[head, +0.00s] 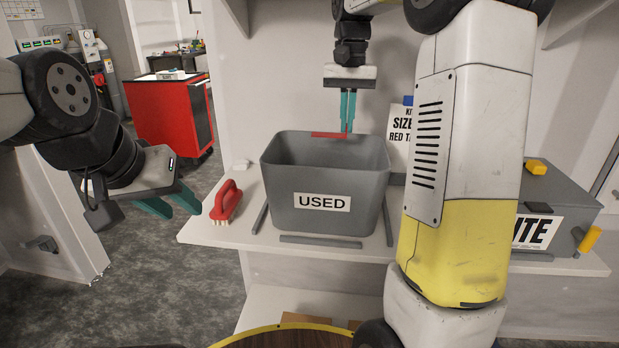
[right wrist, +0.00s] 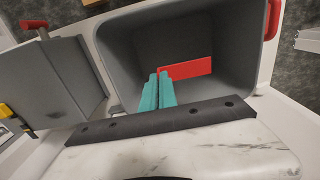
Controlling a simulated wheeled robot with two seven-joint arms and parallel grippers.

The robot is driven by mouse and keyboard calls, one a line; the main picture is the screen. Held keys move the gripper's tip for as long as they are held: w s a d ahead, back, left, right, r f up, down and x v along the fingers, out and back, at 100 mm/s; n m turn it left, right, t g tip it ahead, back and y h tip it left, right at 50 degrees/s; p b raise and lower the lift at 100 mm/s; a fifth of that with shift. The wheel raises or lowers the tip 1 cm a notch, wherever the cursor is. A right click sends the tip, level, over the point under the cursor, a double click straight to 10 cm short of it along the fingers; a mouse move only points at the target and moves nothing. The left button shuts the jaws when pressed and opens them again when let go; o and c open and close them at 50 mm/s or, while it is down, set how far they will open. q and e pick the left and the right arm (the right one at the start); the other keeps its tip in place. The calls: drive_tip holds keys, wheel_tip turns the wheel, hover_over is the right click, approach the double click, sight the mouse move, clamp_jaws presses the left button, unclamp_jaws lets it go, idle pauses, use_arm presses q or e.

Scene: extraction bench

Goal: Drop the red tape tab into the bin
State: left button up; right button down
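The red tape tab (head: 328,135) is a flat red strip above the opening of the grey bin (head: 292,222) labelled USED. My right gripper (head: 347,130) points down over the back part of the bin, its teal fingers close together on the tab's right end. In the right wrist view, the tab (right wrist: 190,68) sticks out sideways from the fingertips (right wrist: 161,76), with the bin's inside (right wrist: 225,35) beyond. My left gripper (head: 172,206) is open and empty, out over the floor to the left of the bench.
Grey strips (head: 320,242) lie around the bin's base. A grey box (head: 567,205) with a yellow handle stands at the right. A sign (head: 399,135) stands behind the bin, partly hidden by my arm.

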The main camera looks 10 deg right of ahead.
drive_tip(key=shift+f, duration=1.5)
drive_tip(key=c, duration=1.6)
unclamp_jaws()
wheel_tip(320, 180, up, 4)
drive_tip(key=shift+f, duration=0.1)
drive_tip(key=s+a, duration=0.1)
drive_tip(key=s, duration=0.4)
drive_tip(key=s+a, duration=0.2)
drive_tip(key=s, duration=0.3)
drive_tip(key=s+a+r, duration=0.1)
drive_tip(key=s+a, duration=0.1)
drive_tip(key=s, duration=0.3)
drive_tip(key=shift+s+r, duration=0.1)
